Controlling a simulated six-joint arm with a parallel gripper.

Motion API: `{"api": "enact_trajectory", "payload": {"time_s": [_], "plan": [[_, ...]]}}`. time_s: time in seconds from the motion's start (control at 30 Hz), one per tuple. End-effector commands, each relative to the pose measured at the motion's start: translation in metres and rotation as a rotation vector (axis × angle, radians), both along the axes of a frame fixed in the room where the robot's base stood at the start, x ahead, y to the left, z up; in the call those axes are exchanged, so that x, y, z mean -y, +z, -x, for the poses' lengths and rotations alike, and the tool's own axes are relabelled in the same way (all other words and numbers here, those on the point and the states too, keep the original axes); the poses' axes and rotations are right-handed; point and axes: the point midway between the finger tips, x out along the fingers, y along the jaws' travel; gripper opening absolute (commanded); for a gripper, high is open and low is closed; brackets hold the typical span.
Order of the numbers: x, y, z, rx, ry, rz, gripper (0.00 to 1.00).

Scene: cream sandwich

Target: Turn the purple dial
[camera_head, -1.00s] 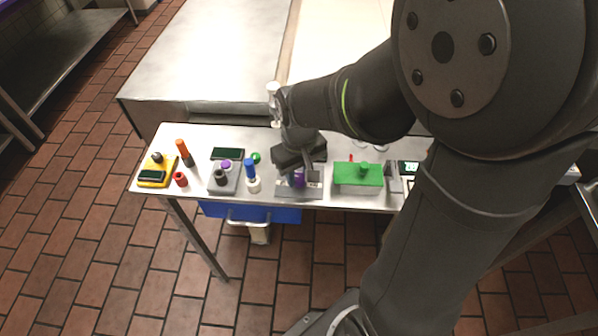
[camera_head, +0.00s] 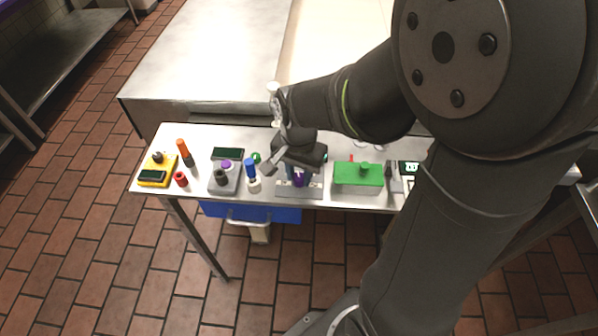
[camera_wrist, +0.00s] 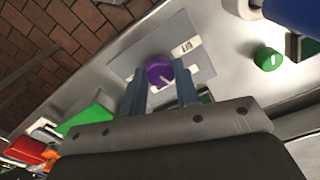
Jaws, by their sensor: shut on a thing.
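A purple dial (camera_wrist: 159,71) with a pale pointer line stands on a grey plate (camera_wrist: 202,62) in the wrist view. The dial also shows below my wrist in the head view (camera_head: 298,179). My gripper (camera_wrist: 161,76) has its two blue-grey fingers on opposite sides of the dial and is shut on it. In the wrist view a small white label (camera_wrist: 187,47) lies on the plate beside the dial. My wrist hides part of the plate in the head view.
On the steel table, a green block (camera_head: 345,173) stands right of the plate. A blue-topped cylinder (camera_head: 250,167), a grey box (camera_head: 222,187) with another purple knob, and a yellow box (camera_head: 149,181) stand left. The table's front edge is close.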

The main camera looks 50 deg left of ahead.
Motion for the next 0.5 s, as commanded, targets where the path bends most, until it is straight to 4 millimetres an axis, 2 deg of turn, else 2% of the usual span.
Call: {"api": "enact_trajectory", "payload": {"time_s": [0.5], "plan": [[-0.0012,0.0010,-0.0003,0.001,-0.474,-0.003,0.06]]}}
